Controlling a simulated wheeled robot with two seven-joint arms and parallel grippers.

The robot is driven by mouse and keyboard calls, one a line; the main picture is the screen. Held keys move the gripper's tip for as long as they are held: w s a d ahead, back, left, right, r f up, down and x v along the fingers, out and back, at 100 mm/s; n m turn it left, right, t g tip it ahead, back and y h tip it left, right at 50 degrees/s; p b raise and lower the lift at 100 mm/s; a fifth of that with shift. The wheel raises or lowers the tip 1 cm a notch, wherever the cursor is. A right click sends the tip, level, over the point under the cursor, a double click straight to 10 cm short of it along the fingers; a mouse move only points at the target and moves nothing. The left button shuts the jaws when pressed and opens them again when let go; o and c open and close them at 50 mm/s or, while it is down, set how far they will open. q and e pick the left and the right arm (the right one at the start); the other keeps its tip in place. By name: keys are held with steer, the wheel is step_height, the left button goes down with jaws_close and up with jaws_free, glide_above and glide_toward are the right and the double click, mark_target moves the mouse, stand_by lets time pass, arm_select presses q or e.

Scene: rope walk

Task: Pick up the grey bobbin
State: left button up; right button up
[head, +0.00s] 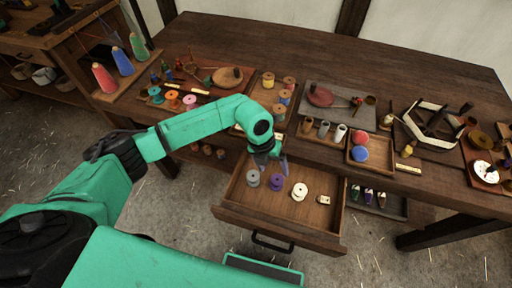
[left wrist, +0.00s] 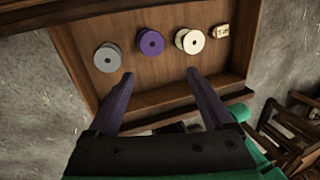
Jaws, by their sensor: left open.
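The grey bobbin (head: 253,178) lies in the open drawer (head: 232,196), at its left end. In the left wrist view the grey bobbin (left wrist: 107,60) shows at the upper left, with a small dark hole in its top. My left gripper (head: 270,163) is open and empty over the drawer, close to the grey and purple bobbins. In the left wrist view its two fingers (left wrist: 160,74) are spread, and the grey bobbin lies beyond the left fingertip, not between the fingers. My right gripper is not in view.
A purple bobbin (head: 277,182), a cream bobbin (head: 299,191) and a small pale tagged piece (head: 323,200) lie in a row right of the grey one. The drawer walls surround them. The workbench (head: 300,48) above carries trays of spools and tools.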

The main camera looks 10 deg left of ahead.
mark_target(253, 176)
arm_select(q)
steer(key=w+a+f+y, duration=0.1)
steer(key=w+a+y, duration=0.15)
steer(key=a, duration=0.45)
steer(key=shift+y, duration=0.25)
steer(key=f+b, duration=0.6)
steer(key=f, duration=0.1)
steer(key=s+f+b, duration=0.1)
steer(key=f+b, duration=0.1)
steer(key=f, duration=0.1)
steer(key=shift+d+f+b, duration=0.2)
steer(key=shift+f+b, duration=0.2)
steer(key=shift+r, duration=0.1)
steer(key=c, duration=0.9)
step_height(253, 176, up, 8)
steer(key=p, duration=0.6)
steer(key=shift+c, duration=0.2)
steer(key=shift+r, duration=0.1)
